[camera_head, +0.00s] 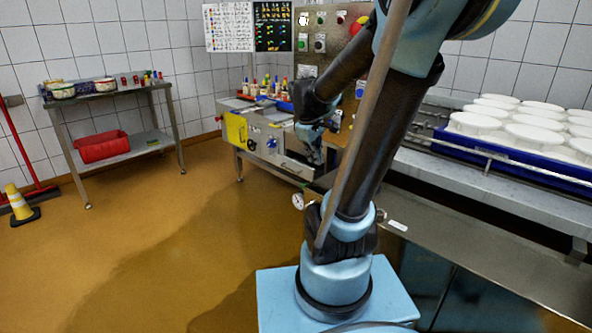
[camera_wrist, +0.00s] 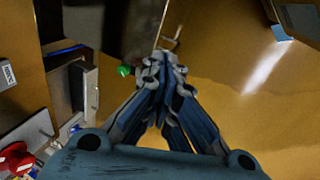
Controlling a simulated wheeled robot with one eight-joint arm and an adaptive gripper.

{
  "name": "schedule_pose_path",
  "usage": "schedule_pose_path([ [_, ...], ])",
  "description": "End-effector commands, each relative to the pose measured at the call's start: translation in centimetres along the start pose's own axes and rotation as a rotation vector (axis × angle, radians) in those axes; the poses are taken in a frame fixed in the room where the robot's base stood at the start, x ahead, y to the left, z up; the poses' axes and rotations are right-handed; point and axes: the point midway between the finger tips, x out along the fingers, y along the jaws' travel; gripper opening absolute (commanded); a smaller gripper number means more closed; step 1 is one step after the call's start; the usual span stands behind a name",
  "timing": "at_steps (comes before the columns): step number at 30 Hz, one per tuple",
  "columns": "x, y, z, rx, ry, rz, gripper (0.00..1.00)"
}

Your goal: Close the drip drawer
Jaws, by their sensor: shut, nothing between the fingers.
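The drip drawer (camera_head: 293,169) appears as a pale metal front with a bar low on the steel machine, left of my arm in the head view. Whether it stands open, and by how much, is unclear. My gripper (camera_head: 318,160) is beside its right end, partly lost against my dark arm. In the wrist view my gripper (camera_wrist: 163,62) is shut and empty, with its fingertips close together. A thin metal bar (camera_wrist: 172,38) shows just beyond the fingertips; I cannot tell whether they touch or whether it belongs to the drawer.
The machine has a yellow panel (camera_head: 236,131) and bottles on top. A blue tray (camera_head: 466,146) of white moulds stands on the right-hand counter. A steel side table (camera_head: 150,143) holds a red bin (camera_head: 102,147). A yellow cone (camera_head: 18,203) stands far left. The middle floor is clear.

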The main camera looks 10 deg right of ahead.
Motion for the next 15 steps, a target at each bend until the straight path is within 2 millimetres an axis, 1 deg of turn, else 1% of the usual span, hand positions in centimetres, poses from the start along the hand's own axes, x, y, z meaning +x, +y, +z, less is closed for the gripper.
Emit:
schedule_pose_path([
  [1,0.2,1.0,-1.3,-0.043,-0.005,0.013,0.0],
  [8,1.7,4.9,-6.5,-0.26,-0.038,0.071,0.0],
  [15,4.4,8.3,-12.1,-0.485,-0.083,0.127,0.0],
])
